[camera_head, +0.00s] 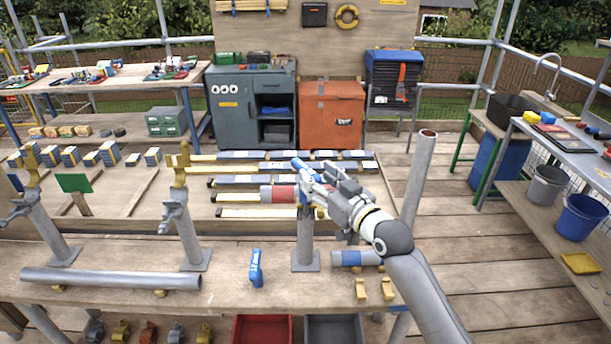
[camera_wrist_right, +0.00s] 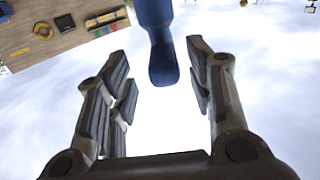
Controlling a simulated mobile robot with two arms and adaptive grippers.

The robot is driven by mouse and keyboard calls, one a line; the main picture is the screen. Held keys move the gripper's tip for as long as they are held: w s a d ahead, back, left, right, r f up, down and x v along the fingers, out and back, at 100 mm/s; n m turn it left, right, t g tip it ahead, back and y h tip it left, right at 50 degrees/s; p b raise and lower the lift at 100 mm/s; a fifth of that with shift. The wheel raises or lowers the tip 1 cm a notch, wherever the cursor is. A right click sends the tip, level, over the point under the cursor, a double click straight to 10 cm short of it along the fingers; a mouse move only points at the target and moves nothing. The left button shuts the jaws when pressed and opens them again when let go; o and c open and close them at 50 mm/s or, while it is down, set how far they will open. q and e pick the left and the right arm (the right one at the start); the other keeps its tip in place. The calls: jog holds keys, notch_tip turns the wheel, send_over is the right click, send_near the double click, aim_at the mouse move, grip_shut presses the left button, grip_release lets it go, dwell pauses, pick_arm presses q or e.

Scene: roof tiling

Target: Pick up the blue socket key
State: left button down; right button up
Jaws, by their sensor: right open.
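The blue socket key (camera_wrist_right: 163,50) shows in the right wrist view as a dark blue, round-ended shape. It reaches in from the top between my right gripper's fingers, with a gap on both sides. In the head view a blue piece (camera_head: 299,164) shows at the fingertips, above a grey post; the rest is hidden by the gripper. My right gripper (camera_head: 312,182) is open around it, and its spread fingers also show in the wrist view (camera_wrist_right: 160,75). My left gripper is not in view.
A small blue item (camera_head: 256,268) stands on the wooden bench (camera_head: 225,290). Grey posts (camera_head: 183,232) rise from the bench, and a grey pipe (camera_head: 110,279) lies at left. A blue-and-grey cylinder (camera_head: 355,258) lies at right. A tall pipe (camera_head: 417,180) stands right of my gripper.

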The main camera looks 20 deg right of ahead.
jog(key=shift+w+a, duration=0.15)
jog(key=shift+w, duration=0.1)
jog(key=shift+f+p+x, duration=0.15)
jog(key=shift+p+x, duration=0.4)
jog(key=shift+x, duration=0.6)
jog(key=shift+f+p+x, duration=0.15)
jog(key=shift+p+x, duration=0.35)
jog(key=shift+x, duration=0.65)
jog(key=shift+s+a, duration=0.1)
jog(key=shift+a, duration=0.05)
grip_shut()
